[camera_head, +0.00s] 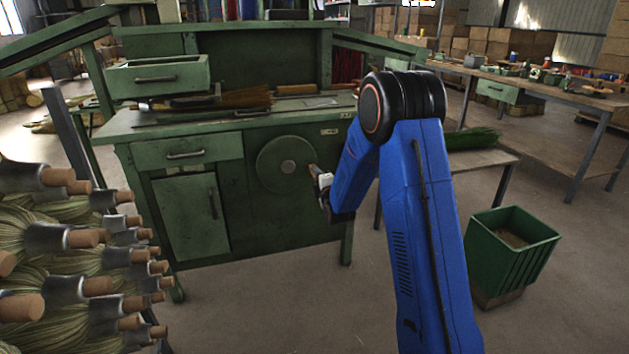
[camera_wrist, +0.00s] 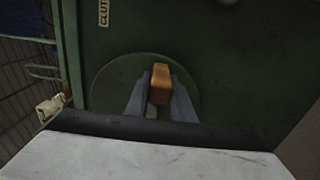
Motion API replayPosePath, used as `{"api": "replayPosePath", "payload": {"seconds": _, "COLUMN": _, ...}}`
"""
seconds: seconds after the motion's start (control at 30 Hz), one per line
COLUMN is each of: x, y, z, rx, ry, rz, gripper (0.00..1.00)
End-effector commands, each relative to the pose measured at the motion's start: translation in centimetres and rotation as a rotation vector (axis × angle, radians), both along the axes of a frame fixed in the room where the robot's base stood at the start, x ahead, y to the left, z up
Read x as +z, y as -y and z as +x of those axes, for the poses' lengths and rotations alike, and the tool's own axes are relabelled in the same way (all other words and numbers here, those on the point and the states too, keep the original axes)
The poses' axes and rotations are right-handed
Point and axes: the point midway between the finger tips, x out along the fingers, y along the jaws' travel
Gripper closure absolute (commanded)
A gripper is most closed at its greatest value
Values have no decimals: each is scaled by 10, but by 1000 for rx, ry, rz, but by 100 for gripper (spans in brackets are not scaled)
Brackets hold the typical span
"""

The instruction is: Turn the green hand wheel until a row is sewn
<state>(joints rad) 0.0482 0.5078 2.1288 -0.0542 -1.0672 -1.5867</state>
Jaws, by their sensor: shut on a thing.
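The green hand wheel (camera_head: 272,165) is a round disc with a grey hub, set on the front of the green machine bench, right of its door. In the wrist view the wheel (camera_wrist: 108,85) lies behind my fingers. My gripper (camera_head: 316,172) is at the wheel's right edge. In the wrist view my gripper (camera_wrist: 158,95) is shut on the orange-brown wheel handle (camera_wrist: 160,80), with one grey finger on each side. In the head view the handle is mostly hidden by the gripper. A broom with brown bristles (camera_head: 245,98) lies on the bench top.
Bundled brooms with wooden handle ends (camera_head: 70,240) are stacked at the left front. A green bin (camera_head: 512,240) stands on the floor at the right. A side table (camera_head: 480,160) with green bristles is behind my arm. The floor before the bench is clear.

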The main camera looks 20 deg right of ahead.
Motion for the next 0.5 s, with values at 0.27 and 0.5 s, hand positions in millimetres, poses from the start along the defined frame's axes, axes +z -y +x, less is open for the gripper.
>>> {"api": "replayPosePath", "payload": {"seconds": 0.27, "x": 6, "y": 0, "z": -1, "rx": 3, "ry": -3, "rz": -83, "gripper": 100}}
{"api": "replayPosePath", "payload": {"seconds": 0.5, "x": 8, "y": 0, "z": -1, "rx": 3, "ry": -3, "rz": -100, "gripper": 100}}
